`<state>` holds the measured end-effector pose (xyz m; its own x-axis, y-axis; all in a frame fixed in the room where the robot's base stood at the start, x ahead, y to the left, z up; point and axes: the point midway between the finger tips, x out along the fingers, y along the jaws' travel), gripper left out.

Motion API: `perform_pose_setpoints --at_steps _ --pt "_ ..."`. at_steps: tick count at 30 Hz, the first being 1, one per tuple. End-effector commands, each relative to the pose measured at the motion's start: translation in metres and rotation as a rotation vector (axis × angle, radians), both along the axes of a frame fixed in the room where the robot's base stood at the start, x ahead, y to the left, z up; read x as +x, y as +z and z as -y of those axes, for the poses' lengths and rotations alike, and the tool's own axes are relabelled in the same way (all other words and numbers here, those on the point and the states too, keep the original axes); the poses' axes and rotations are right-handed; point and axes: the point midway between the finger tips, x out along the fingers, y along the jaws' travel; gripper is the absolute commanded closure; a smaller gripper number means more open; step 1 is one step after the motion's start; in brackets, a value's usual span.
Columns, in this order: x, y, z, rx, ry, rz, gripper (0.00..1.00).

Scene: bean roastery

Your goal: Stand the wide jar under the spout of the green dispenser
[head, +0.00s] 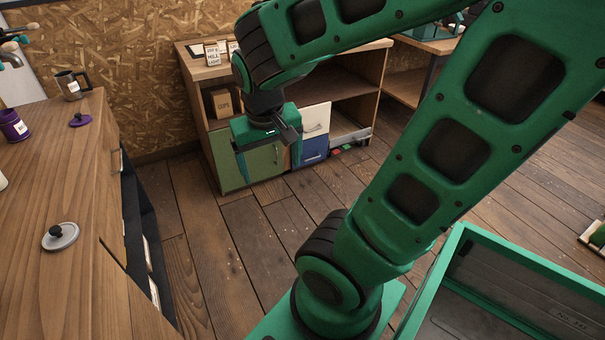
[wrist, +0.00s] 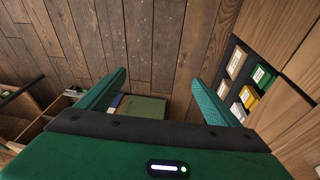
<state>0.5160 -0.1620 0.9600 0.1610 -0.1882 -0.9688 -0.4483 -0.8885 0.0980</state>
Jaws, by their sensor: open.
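My gripper (head: 268,142) is open and hangs empty over the floor in front of the low cabinet. In the wrist view its two green fingers (wrist: 158,84) stand wide apart with only floor planks between the tips. A purple jar (head: 13,126) with a white label stands on the left counter, well left of my gripper. I cannot tell whether it is the wide jar. At the top left edge a metal spout with a teal part (head: 11,54) shows, cut off by the frame. I cannot make out a whole green dispenser.
The wooden counter (head: 62,180) bears a dark mug (head: 71,86), a purple lid (head: 80,120) and a grey lid (head: 60,236). The low cabinet (head: 199,92) has a green door. Labelled packets (wrist: 240,96) sit in a shelf at the right in the wrist view. Floor between is clear.

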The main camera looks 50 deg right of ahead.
Motion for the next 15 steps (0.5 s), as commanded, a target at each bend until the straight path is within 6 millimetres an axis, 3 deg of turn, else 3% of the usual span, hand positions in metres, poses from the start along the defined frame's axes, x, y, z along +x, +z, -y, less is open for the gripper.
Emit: perform_pose_setpoints --at_steps 3,6,10,15 --pt "-0.044 0.005 0.013 0.083 -0.061 -0.073 0.14" --pt "-0.071 0.009 0.014 0.143 -0.084 -0.116 0.14" --pt "-0.092 0.013 0.012 0.192 -0.098 -0.148 0.14" --pt "-0.099 0.014 0.011 0.211 -0.099 -0.16 0.14"
